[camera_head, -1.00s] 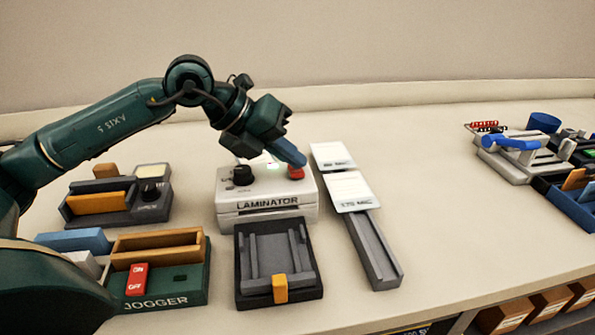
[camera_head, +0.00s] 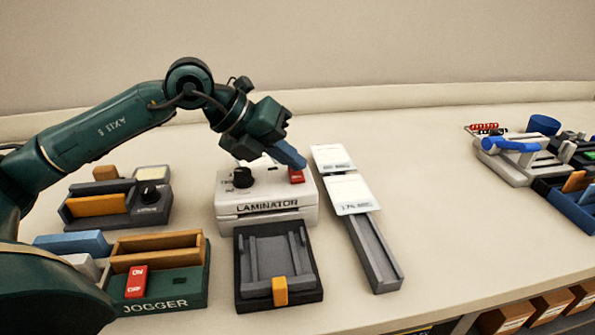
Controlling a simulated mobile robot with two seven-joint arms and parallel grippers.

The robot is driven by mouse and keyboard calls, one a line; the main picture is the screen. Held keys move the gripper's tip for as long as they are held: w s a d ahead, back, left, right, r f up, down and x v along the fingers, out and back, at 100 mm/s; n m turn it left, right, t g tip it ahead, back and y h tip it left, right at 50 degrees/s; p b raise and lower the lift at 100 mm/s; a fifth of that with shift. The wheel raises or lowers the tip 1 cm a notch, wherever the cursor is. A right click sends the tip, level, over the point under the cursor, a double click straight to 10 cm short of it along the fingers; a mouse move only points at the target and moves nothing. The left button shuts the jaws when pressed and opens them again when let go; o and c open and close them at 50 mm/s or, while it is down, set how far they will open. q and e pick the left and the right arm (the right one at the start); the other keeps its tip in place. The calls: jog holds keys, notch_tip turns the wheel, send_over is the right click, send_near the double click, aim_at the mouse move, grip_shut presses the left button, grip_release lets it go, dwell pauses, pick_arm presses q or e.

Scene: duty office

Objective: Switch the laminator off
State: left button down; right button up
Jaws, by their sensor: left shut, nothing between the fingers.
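The white laminator (camera_head: 268,206) stands in the middle of the table, with "LAMINATOR" on its front. On top it has a black knob (camera_head: 242,177) at the left and a red switch (camera_head: 297,176) at the right rear corner. The indicator spot between them looks dark, with no green glow. My left gripper (camera_head: 297,161) is shut and empty, its blue fingertips just above or at the red switch. I cannot tell whether they touch it, and they partly cover it. My right gripper is not in view.
A dark tray with an orange tab (camera_head: 280,290) sits in front of the laminator. A grey rail with white cards (camera_head: 347,193) lies to its right. The green jogger (camera_head: 182,284) with its own red switch is front left.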

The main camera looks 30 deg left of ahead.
aim_at(289, 172)
pick_arm(q)
jog(key=shift+r, duration=0.5)
jog(key=r+p, duration=0.4)
jog(key=r, duration=0.1)
jog(key=shift+w+a+p, duration=0.3)
jog(key=shift+w, duration=0.1)
jog(key=shift+f, duration=0.1)
